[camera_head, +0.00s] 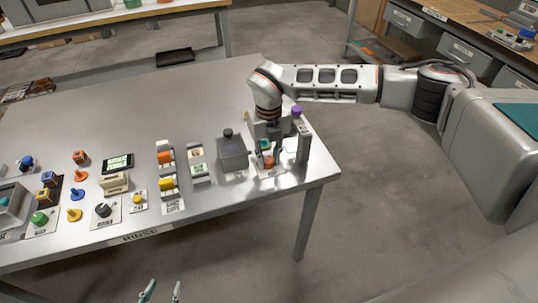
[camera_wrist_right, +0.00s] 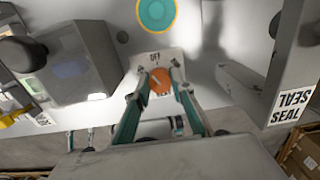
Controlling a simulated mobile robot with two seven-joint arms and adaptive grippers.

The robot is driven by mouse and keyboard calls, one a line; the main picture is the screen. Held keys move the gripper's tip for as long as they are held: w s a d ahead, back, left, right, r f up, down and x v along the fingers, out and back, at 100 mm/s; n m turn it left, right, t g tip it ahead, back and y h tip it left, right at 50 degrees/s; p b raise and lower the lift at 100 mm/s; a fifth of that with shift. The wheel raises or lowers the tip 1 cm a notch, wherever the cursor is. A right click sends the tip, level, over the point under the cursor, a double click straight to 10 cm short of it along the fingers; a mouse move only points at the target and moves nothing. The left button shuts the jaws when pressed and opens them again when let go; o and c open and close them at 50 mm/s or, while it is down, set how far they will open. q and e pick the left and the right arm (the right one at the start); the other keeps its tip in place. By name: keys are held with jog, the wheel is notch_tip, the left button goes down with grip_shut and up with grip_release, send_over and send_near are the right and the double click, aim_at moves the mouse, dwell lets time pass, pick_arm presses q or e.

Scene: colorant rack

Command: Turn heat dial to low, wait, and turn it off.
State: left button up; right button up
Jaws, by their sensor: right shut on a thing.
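The heat dial is an orange round knob (camera_wrist_right: 159,82) on a pale plate marked OFF, seen in the right wrist view. My right gripper (camera_wrist_right: 160,84) has its two teal-padded fingers on opposite sides of the dial and is shut on it. A dark mark on the dial's top is too small to read exactly. In the head view my right gripper (camera_head: 267,154) points down at the table's right end, and the orange dial (camera_head: 268,162) shows partly between its fingers. My left gripper (camera_head: 161,291) is at the bottom edge, its fingertips apart and empty, in front of the table.
A grey box with a dark knob (camera_head: 231,152) stands just left of the dial. A grey upright block (camera_head: 303,146) stands close on the right; the wrist view shows a SEAL label (camera_wrist_right: 291,101) there. Several coloured knobs and a rack fill the table's left front. The table's back (camera_head: 150,90) is clear.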

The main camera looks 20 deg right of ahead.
aim_at(269, 159)
jog(key=m+p, duration=0.1)
jog(key=m, duration=0.3)
jog(key=shift+m, duration=0.4)
dwell(0.4)
jog(key=o, duration=1.1)
notch_tip(269, 159, up, 12)
